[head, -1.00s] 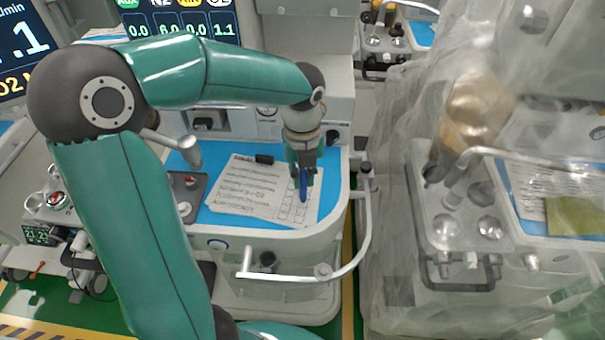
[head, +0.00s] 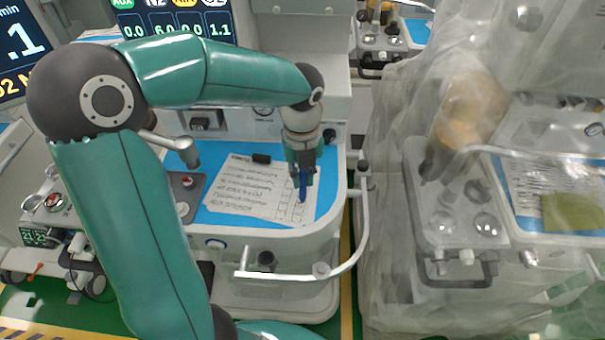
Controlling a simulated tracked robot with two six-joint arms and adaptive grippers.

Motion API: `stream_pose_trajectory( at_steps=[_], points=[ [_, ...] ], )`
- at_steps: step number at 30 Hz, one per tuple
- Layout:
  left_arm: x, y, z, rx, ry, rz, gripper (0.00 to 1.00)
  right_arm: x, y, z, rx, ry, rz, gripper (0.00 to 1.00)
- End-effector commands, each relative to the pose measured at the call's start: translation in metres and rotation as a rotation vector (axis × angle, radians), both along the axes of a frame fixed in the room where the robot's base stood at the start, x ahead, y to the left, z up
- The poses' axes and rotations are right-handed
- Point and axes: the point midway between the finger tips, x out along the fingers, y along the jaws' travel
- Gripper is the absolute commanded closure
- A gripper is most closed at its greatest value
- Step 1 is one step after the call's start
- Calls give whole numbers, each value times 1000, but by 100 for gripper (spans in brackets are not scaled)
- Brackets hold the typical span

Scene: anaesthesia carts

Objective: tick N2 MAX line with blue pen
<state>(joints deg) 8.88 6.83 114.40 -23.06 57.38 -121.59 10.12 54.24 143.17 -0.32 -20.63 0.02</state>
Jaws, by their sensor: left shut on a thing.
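My left gripper (head: 303,170) is shut on a blue pen (head: 303,186) and points down over the right part of the checklist sheet. The pen is roughly upright, its tip at or just above the column of boxes; I cannot tell whether it touches the paper. The white checklist (head: 246,191) lies on the blue cart top, with handwriting-like lines on its left and boxes on its right. The lines are too small to read, so the N2 MAX line cannot be picked out. My right gripper is not in view.
The blue cart top (head: 325,185) has a raised rim and a white rail (head: 300,275) in front. A grey panel with knobs (head: 185,190) stands left of the sheet. A cart under clear plastic (head: 410,220) stands close on the right. Monitors (head: 175,25) stand behind.

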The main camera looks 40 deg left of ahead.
Motion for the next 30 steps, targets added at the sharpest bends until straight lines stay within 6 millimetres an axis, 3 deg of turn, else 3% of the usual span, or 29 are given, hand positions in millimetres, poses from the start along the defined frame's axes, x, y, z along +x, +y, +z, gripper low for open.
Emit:
stream_pose_trajectory(
  at_steps=[30],
  points=[
    [0,0,71,-1,1,0,100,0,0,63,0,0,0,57]
  ],
)
